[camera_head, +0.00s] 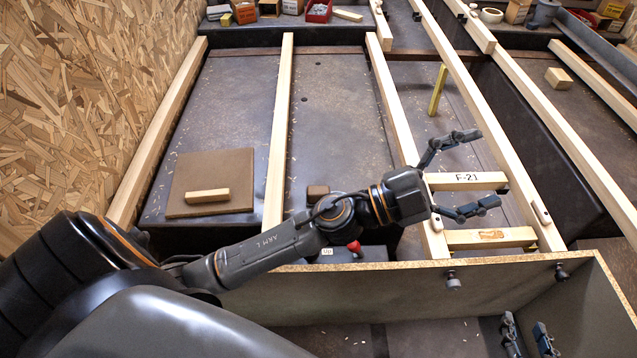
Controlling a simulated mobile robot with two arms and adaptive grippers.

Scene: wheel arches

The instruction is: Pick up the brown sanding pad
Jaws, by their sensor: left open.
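A small brown block with rounded edges, which looks like the brown sanding pad (318,192), lies on the dark floor just behind my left arm. The arm partly hides its lower side. My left gripper (488,168) is open and empty, well to the right of the pad. Its fingers spread over the wooden crosspiece marked F-21 (466,181). My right gripper (524,323) shows only its fingers at the bottom right, inside the near box. They stand apart with nothing visible between them.
Long pale wooden battens (280,130) run away from me across the dark panels. A brown board (238,165) with a wood block (207,196) on it lies at left. An OSB wall (80,90) bounds the left. A box edge (400,266) crosses in front. Boxes and a red bin (319,11) stand far back.

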